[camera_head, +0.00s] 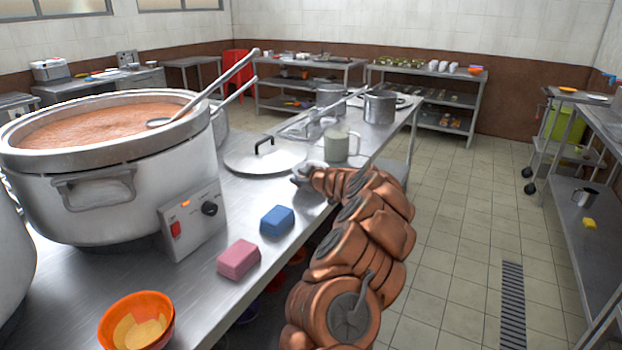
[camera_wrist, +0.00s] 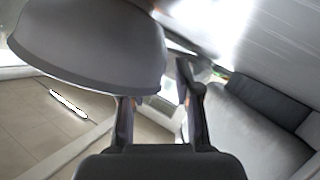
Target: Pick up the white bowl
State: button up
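I cannot make out a white bowl for certain in either view. In the wrist view a large pale grey rounded object (camera_wrist: 85,45) with a broad curved edge fills the upper left, very close to the camera; I cannot tell if it is the bowl. It covers the tip of one finger. My gripper (camera_wrist: 155,95) shows there with its two fingers apart and a gap between them. In the head view my arm reaches over the counter's edge, and my gripper (camera_head: 304,174) is small beside the pot lid, its fingers unclear.
The steel counter (camera_head: 190,290) holds a large stockpot (camera_head: 120,170) of orange congee, a lid (camera_head: 262,158), a pale green mug (camera_head: 337,145), a blue sponge (camera_head: 277,221), a pink sponge (camera_head: 238,259) and orange bowls (camera_head: 138,318). Smaller pots (camera_head: 380,107) stand farther back. Tiled floor lies open to the right.

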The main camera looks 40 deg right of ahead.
jog(key=shift+w, duration=0.1)
jog(key=shift+c, duration=0.2)
grip_shut()
